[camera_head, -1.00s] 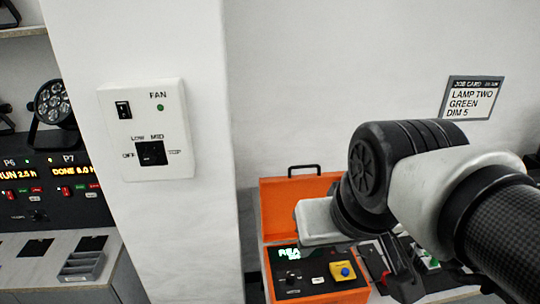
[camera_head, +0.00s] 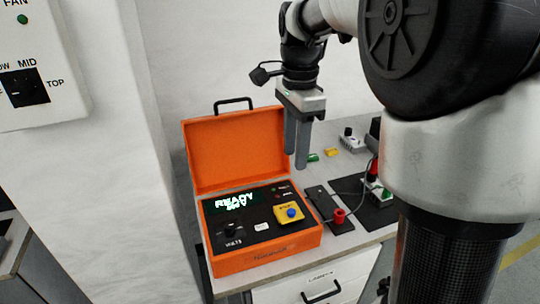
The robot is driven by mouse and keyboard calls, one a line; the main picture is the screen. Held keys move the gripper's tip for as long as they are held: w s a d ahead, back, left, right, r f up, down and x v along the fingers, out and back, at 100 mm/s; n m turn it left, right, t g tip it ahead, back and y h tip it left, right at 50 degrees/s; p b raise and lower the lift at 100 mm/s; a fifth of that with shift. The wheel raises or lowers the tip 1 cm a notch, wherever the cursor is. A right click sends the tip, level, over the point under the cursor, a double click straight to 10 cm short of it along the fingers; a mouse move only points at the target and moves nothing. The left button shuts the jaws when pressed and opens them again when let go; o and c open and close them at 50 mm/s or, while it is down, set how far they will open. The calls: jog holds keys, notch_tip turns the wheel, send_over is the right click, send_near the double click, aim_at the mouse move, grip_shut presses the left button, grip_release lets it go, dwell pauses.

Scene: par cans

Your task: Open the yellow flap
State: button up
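The orange case (camera_head: 262,262) stands on the bench with its lid up. On its panel, at the right front, is a yellow square piece (camera_head: 284,222) with a round blue button or knob (camera_head: 292,213). I cannot tell whether this yellow piece is a hinged flap or whether it is raised. My gripper (camera_head: 296,160) points down above and behind the panel's right end, near the lid's right edge. Its two grey fingers look apart, with nothing seen between them. It is clear of the yellow piece.
The raised orange lid (camera_head: 237,153) stands left of my fingers. A red knob (camera_head: 338,215) on a dark plate and a black mat (camera_head: 368,212) lie right of the case. Small green (camera_head: 313,157) and yellow (camera_head: 331,152) blocks lie behind. A wall corner (camera_head: 150,120) rises at left.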

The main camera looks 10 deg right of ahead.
aim_at(291, 211)
notch_tip(291, 211, down, 17)
jog(key=b, duration=0.4)
jog(key=shift+f, duration=0.1)
grip_shut()
